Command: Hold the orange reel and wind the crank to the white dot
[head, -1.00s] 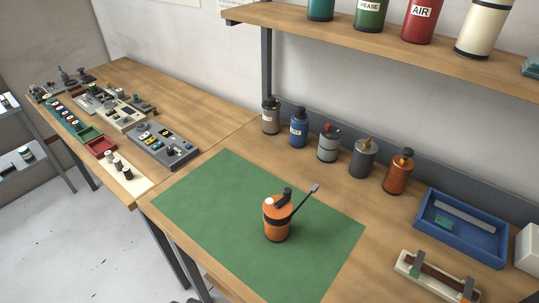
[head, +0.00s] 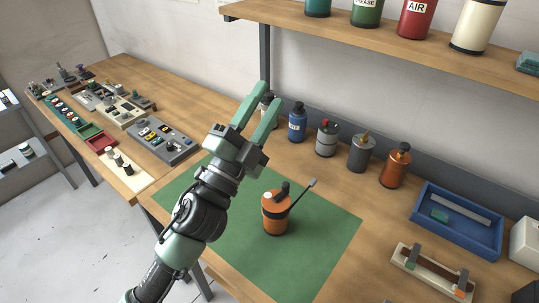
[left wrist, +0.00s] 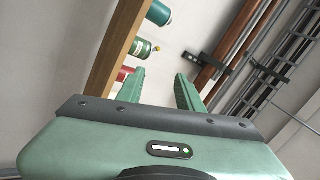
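The orange reel (head: 275,220) stands upright on the green mat (head: 326,240), with a dark band around it. A dark crank (head: 300,195) on its top sticks out to the upper right, ending in a grey knob. A white dot (head: 268,196) shows on the left of the reel's top. My left gripper (head: 266,105) is raised above and behind the reel, pointing up, its green fingers apart and nothing between them. Its open fingers also show in the left wrist view (left wrist: 160,90). My right gripper does not show; only a dark bit of something is at the bottom right corner.
Several bottles and cans, including a blue bottle (head: 297,123) and a copper one (head: 396,166), line the back of the bench. A blue tray (head: 418,218) and a cream rack (head: 410,268) stand at the right. A shelf (head: 300,22) overhangs the bench. The mat around the reel is clear.

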